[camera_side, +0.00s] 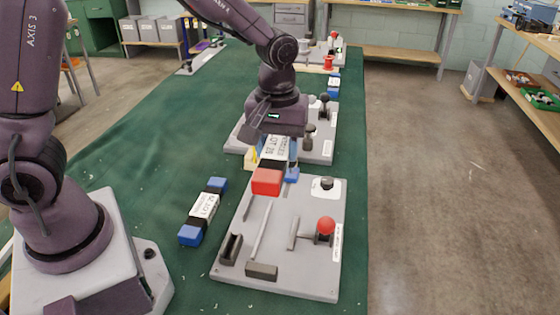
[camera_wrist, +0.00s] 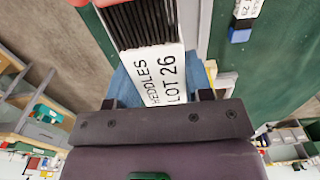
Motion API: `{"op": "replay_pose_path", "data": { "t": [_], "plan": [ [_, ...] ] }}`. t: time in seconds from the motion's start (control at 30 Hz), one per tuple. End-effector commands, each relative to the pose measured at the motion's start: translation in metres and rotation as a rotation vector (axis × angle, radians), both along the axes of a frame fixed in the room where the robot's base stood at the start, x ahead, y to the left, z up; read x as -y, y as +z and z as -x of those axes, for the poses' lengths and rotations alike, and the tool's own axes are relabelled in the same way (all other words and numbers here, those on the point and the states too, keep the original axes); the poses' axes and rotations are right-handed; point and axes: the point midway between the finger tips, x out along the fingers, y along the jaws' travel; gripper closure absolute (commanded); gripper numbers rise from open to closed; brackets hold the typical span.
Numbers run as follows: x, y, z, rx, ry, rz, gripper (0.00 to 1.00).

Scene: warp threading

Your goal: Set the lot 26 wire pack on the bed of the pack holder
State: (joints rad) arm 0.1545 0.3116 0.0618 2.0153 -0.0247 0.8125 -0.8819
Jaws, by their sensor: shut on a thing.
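The lot 26 wire pack (camera_side: 274,150) has a white label and a red end block. In the wrist view the pack (camera_wrist: 158,78) shows its "HEDDLES LOT 26" label and a band of dark ribs. My gripper (camera_wrist: 168,82) is shut on it, with blue fingers on either side; in the side view my gripper (camera_side: 276,160) points down. The pack appears above the far left part of the pack holder (camera_side: 293,272), a grey plate with dark blocks, a rail and a red-knobbed lever (camera_side: 326,226). I cannot tell the exact gap under the pack.
Another pack (camera_side: 204,207) with blue ends and a white label lies on the green bench (camera_side: 130,150), left of the holder. A second grey fixture plate (camera_side: 322,153) with dark knobs stands behind. The bench left of the near holder is mostly clear.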

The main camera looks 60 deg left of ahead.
Motion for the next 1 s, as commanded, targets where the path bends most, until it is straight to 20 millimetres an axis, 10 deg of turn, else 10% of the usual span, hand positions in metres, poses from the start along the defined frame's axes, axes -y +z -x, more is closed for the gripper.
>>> {"op": "replay_pose_path", "data": {
  "t": [0.5, 1.0],
  "plan": [
    [0.002, -0.099, 0.002, -0.006, -0.016, 0.000, 0.91],
    [0.003, -0.137, 0.002, -0.004, -0.018, 0.000, 0.91]
  ]
}}
